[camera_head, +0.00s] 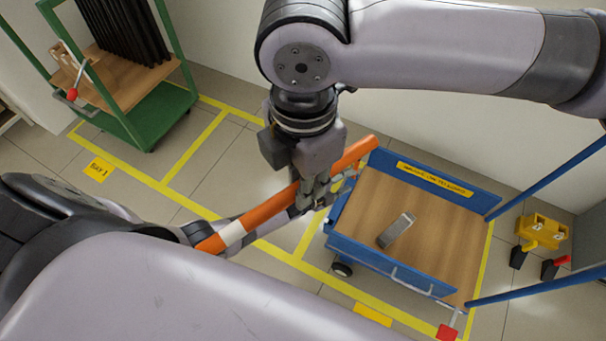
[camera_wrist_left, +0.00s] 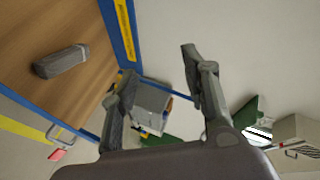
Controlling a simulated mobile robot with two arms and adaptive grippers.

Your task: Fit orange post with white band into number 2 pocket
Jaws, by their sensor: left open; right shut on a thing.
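The orange post (camera_head: 265,212) with a white band (camera_head: 232,233) near its lower left end is held aslant in the air. My right gripper (camera_head: 306,192), reaching down from the upper right, is shut on it around its middle. My left gripper (camera_head: 343,184) is just right of it, behind the post, and partly hidden. In the left wrist view its two fingers (camera_wrist_left: 160,66) are apart with nothing between them. The number 2 pocket is not in view.
A blue cart (camera_head: 385,258) with a wooden deck carries a grey block (camera_head: 396,230), also seen in the left wrist view (camera_wrist_left: 62,61). A green trolley (camera_head: 150,118) with black bars stands upper left. Yellow lines mark the tiled floor. A yellow fixture (camera_head: 541,231) is far right.

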